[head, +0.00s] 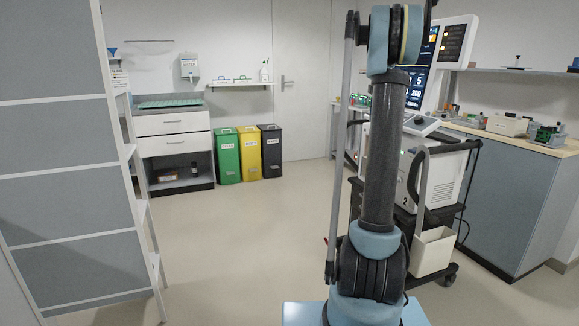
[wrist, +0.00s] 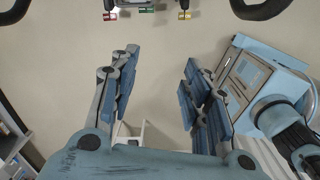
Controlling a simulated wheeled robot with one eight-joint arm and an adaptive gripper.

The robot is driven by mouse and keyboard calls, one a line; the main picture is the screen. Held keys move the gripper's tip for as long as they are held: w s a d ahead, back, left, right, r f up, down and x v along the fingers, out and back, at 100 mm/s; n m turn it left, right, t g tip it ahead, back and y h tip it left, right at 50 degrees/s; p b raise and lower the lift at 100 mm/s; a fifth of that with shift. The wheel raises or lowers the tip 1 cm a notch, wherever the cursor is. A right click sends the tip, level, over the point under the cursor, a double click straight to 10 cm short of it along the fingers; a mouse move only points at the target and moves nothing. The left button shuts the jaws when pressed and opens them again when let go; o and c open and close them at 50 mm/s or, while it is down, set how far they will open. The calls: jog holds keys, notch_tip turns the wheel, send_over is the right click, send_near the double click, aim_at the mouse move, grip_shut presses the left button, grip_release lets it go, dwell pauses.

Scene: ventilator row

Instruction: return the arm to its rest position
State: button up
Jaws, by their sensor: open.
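My gripper (wrist: 158,70) is open in the wrist view, its two blue-padded fingers wide apart. Nothing is between the fingers except pale floor. My arm (head: 380,150) stands upright in the middle of the head view, rising from my light blue base. In the wrist view, my base and the lower arm show below at the right.
A ventilator cart (head: 440,185) stands just right of and behind my arm, beside a worktop (head: 560,148) with small devices. A grey partition (head: 70,160) is at the left. Green, yellow and black bins (head: 249,154) stand at the back. The floor (head: 240,240) between is clear.

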jog(key=s+a+f+m, duration=0.25)
jog(key=s+a, duration=0.25)
jog(key=s, duration=0.3)
jog(key=s+a+f+m+t, duration=0.15)
jog(key=s+a+m, duration=0.3)
jog(key=s, duration=0.45)
jog(key=s+a+f+m, duration=0.3)
jog(key=s+a, duration=0.2)
jog(key=s, duration=0.3)
jog(key=s+a+f+m, duration=0.3)
jog(key=s+f+m, duration=0.1)
jog(key=s+f, duration=0.6)
jog(key=s+a+f+m, duration=0.3)
jog(key=s+f+m, duration=0.1)
jog(key=s+f, duration=0.6)
jog(key=shift+s+f+m, duration=0.3)
jog(key=shift+s, duration=0.3)
jog(key=shift+t, duration=0.25)
jog(key=shift+w+f, duration=0.2)
jog(key=shift+w, duration=0.25)
jog(key=shift+d, duration=0.15)
